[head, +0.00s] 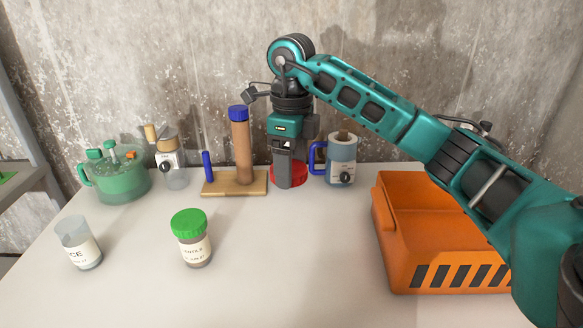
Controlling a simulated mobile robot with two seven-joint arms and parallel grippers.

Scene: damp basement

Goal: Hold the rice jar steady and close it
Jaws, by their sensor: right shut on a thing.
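The rice jar (79,245) stands upright at the front left of the table, with no lid on it. Its label is partly turned away, showing "CE", and it looks nearly empty near the top. My right gripper (289,178) points down at the back middle of the table, shut on a round red lid (302,175). Its fingers hide part of the lid, and I cannot tell if the lid touches the table. My left gripper is not in view.
A green-lidded jar (192,240) stands right of the rice jar. An orange crate (440,278) stands right. The front middle is clear.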

